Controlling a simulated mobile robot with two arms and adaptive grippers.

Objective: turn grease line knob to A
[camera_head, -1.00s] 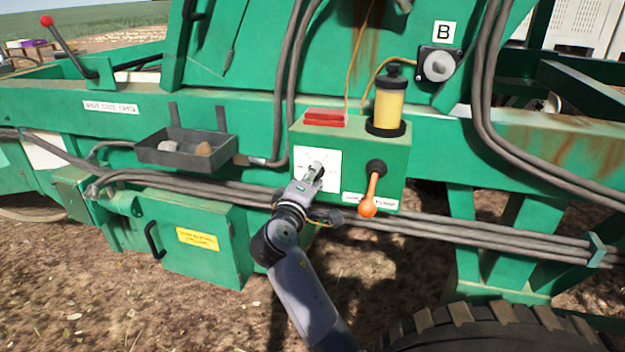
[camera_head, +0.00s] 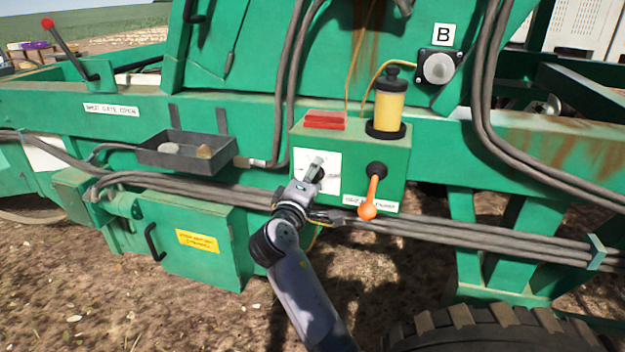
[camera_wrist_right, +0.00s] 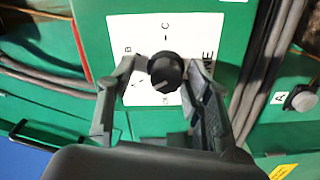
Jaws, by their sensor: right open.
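The black round knob (camera_wrist_right: 165,72) sits on a white dial plate (camera_wrist_right: 150,95) with printed letters, B and C among them, in the right wrist view. A pale mark on the knob's face points to the lower left. My right gripper (camera_wrist_right: 168,66) is open, with one finger on each side of the knob. Whether the fingers touch it I cannot tell. In the head view my right gripper (camera_head: 314,168) is in front of the white plate (camera_head: 331,163) on the green box, and hides the knob. My left gripper is not in view.
An orange-handled lever (camera_head: 370,195) is just right of the plate. A yellow grease reservoir (camera_head: 389,106) and a red block (camera_head: 325,120) are on the box top. Grey hoses (camera_head: 450,230) run below. A dark tray (camera_head: 185,152) is at left.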

